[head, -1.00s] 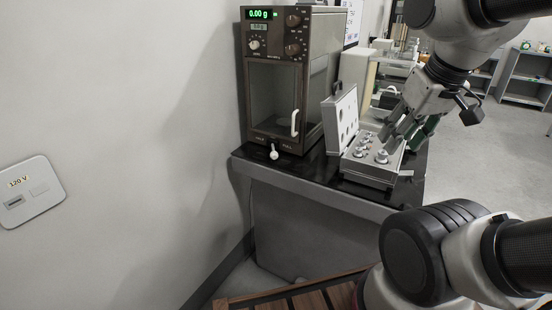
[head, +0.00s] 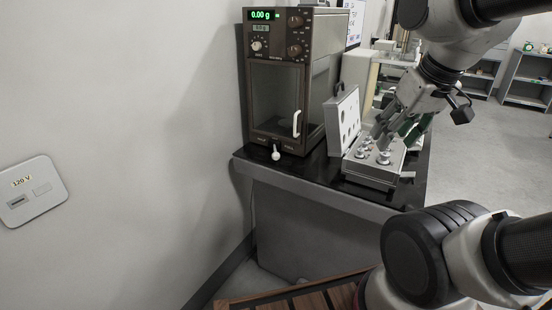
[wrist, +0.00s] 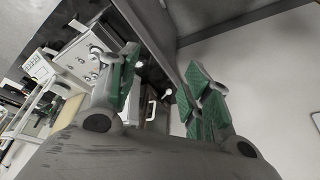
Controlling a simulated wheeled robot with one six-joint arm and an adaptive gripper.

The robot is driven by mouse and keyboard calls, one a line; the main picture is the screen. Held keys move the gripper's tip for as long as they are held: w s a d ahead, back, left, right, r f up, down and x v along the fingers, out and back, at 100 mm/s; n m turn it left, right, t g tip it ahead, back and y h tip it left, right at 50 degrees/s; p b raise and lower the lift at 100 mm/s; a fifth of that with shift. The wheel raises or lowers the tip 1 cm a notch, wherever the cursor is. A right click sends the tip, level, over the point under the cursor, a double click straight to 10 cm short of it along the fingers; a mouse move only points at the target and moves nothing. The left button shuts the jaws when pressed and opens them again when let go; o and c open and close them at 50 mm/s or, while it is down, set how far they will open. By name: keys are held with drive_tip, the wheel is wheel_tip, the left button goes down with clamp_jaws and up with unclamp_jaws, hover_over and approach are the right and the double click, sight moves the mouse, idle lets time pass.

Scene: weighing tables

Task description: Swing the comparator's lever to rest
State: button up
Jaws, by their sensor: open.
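The comparator (head: 290,85) is a tall brown cabinet with a glass door, a white door handle and a green display reading 0.00 g. Its lever (head: 276,153) is a short stem with a white ball knob, hanging down at the bottom front edge. A white ball that looks like this knob shows in the wrist view (wrist: 168,92), in line with the gap between the fingers. My gripper (head: 393,134) is open and empty, with green pads. It is right of the lever, apart from it, over or in front of the weight case. Its fingertips are partly hard to make out in the head view.
An open weight case (head: 372,175) with several metal weights and a raised lid (head: 342,120) sits right of the comparator on the black table (head: 325,172). A wall stands close on the left. Shelves (head: 525,80) are at the back right. The table front before the lever is clear.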

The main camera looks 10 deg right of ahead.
drive_tip(key=w+a+f+t+y, duration=0.1)
drive_tip(key=w+a+f+t, duration=0.15)
drive_tip(key=w, duration=0.75)
drive_tip(key=w+a+f+t+y, duration=0.1)
drive_tip(key=w+a, duration=0.3)
drive_tip(key=w, duration=0.5)
drive_tip(key=m+t+h, duration=0.3)
drive_tip(key=t, duration=0.3)
hover_over(276, 158)
drive_tip(key=s, duration=0.3)
wheel_tip(276, 158, down, 17)
drive_tip(key=f+t, duration=0.1)
drive_tip(key=f, duration=0.1)
drive_tip(key=s+f+t+h, duration=0.1)
drive_tip(key=f, duration=0.2)
drive_tip(key=s+f+t+h, duration=0.1)
drive_tip(key=f, duration=0.1)
drive_tip(key=shift+s+a+f+n, duration=0.1)
drive_tip(key=shift+a+f+n, duration=0.1)
drive_tip(key=shift+a+n, duration=0.2)
drive_tip(key=shift+s+f+t, duration=0.3)
drive_tip(key=shift+s+t, duration=0.05)
drive_tip(key=w, duration=0.5)
drive_tip(key=w+d, duration=0.1)
drive_tip(key=w, duration=0.1)
drive_tip(key=shift+w+d, duration=0.1)
drive_tip(key=shift+w, duration=0.15)
clamp_jaws()
